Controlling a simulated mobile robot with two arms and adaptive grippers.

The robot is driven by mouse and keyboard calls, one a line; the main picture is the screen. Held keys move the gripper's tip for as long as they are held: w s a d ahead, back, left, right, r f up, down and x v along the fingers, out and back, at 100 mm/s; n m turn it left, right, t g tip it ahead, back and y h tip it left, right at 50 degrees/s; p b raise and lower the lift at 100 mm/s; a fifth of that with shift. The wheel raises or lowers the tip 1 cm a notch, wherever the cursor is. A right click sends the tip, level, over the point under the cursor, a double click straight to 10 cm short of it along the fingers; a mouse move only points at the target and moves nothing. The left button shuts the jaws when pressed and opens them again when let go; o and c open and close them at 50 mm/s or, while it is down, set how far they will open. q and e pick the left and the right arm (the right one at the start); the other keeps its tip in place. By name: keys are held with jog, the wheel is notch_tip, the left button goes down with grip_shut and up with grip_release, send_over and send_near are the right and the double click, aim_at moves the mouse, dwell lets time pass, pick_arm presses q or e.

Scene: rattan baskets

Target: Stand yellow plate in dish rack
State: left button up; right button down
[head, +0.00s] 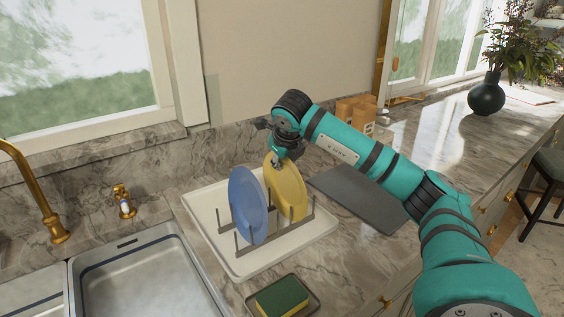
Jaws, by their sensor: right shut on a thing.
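The yellow plate (287,190) stands on edge in the right part of the dish rack (276,237), between its grey prongs. My right gripper (277,160) is shut on the upper rim of the yellow plate, reaching down from above. A blue plate (247,205) stands on edge in the rack to the left of the yellow plate, with a small gap between them. The plate's lower edge is partly hidden by the prongs and the blue plate. My left gripper is not in view.
The rack sits on a white tray (232,266). A sink (150,280) with a brass faucet (40,190) is at the left. A sponge (282,298) lies in a small dish in front. A dark grey board (358,198) lies right of the tray, under my right arm.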

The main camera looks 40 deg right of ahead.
jog(key=c, duration=1.4)
grip_release()
notch_tip(320, 180, up, 10)
jog(key=shift+r, duration=0.1)
